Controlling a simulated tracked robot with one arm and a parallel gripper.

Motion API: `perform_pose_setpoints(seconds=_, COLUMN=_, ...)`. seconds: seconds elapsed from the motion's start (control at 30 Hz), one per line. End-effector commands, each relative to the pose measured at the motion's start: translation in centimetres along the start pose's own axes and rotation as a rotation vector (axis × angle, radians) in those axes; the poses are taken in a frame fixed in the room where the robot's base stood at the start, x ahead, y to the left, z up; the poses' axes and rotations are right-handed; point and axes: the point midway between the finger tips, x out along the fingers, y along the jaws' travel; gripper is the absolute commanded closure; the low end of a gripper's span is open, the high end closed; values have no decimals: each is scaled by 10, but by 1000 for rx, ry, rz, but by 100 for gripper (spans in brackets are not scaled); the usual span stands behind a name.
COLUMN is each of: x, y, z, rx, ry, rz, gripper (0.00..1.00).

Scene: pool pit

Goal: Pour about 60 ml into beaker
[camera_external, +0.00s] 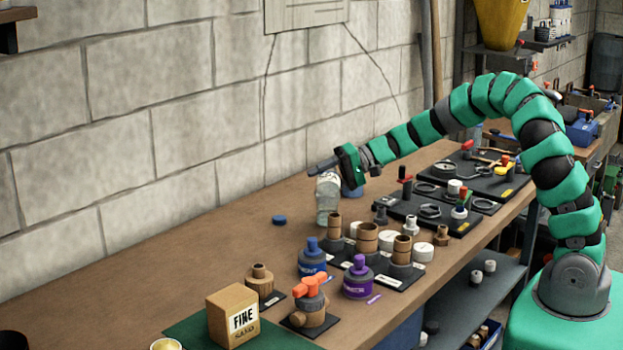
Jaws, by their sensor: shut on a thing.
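My gripper (325,166) is at the far side of the workbench, near the wall. It is shut at the top of a clear, whitish vessel (328,203), which looks about upright. Whether the vessel's base touches the bench is hard to tell. A blue object (352,190) shows just right of the vessel, partly hidden behind the gripper. I cannot tell which of these is the beaker, and no liquid level can be made out.
A blue round cap (279,219) lies on the bench left of the vessel. Dark trays of brown fittings (367,239), a blue bottle (311,257) and a purple bottle (358,277) stand in front. The left bench is clear.

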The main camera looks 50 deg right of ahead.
Motion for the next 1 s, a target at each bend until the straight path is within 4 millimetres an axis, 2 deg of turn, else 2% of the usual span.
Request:
perform_pose_setpoints(seconds=0.4, x=-1, y=-5, z=1, rx=-145, ry=39, rz=63, gripper=89)
perform_pose_setpoints(seconds=1.0, x=-2, y=-7, z=0, rx=-157, ry=43, rz=72, gripper=89)
